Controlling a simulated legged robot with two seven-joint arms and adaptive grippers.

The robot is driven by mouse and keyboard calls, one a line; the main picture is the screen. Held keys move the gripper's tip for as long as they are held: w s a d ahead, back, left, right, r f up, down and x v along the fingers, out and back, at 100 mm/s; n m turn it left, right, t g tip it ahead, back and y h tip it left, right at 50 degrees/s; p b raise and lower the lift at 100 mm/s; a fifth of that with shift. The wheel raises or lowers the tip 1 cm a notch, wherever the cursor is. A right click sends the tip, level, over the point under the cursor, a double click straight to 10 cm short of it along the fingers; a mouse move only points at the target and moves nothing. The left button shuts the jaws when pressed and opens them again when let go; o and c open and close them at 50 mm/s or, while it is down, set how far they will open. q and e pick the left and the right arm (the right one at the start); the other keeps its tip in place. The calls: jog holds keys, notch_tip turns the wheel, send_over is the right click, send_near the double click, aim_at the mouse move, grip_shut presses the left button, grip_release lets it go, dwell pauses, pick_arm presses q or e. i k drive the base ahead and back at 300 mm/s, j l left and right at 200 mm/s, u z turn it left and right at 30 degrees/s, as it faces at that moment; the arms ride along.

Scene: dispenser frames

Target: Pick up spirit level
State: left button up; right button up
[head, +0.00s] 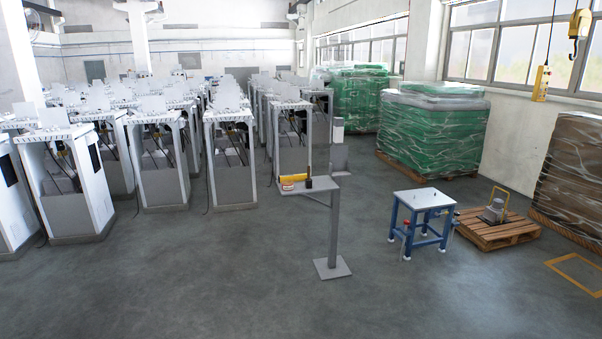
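A small grey stand (322,190) with a flat shelf on a single post stands on the floor near the middle of the head view. A yellow bar-shaped object (293,178), which looks like the spirit level, lies at the back left of its shelf. A small red and white item (288,186) sits in front of it. A dark upright item (308,181) stands just to its right. Neither of my grippers is in view, so nothing of mine is near the stand.
A blue-legged table (422,198) stands right of the stand, beside a wooden pallet (497,234) bearing a grey machine. Rows of white cabinets (230,160) fill the left and back. Green wrapped stacks (432,135) stand behind. The foreground floor (220,290) is clear.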

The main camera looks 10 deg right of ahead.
aim_at(293, 178)
jog(key=i+z, duration=0.1)
jog(key=i, duration=1.25)
jog(key=i+j+z, duration=0.15)
jog(key=i, duration=0.55)
jog(key=i+j+z, duration=0.1)
jog(key=i, duration=0.55)
jog(key=i+j+z, duration=0.1)
jog(key=z, duration=0.25)
jog(key=i+j+z, duration=0.1)
jog(key=z, duration=0.25)
jog(key=i+j+z, duration=0.1)
jog(key=z, duration=0.2)
jog(key=j, duration=0.1)
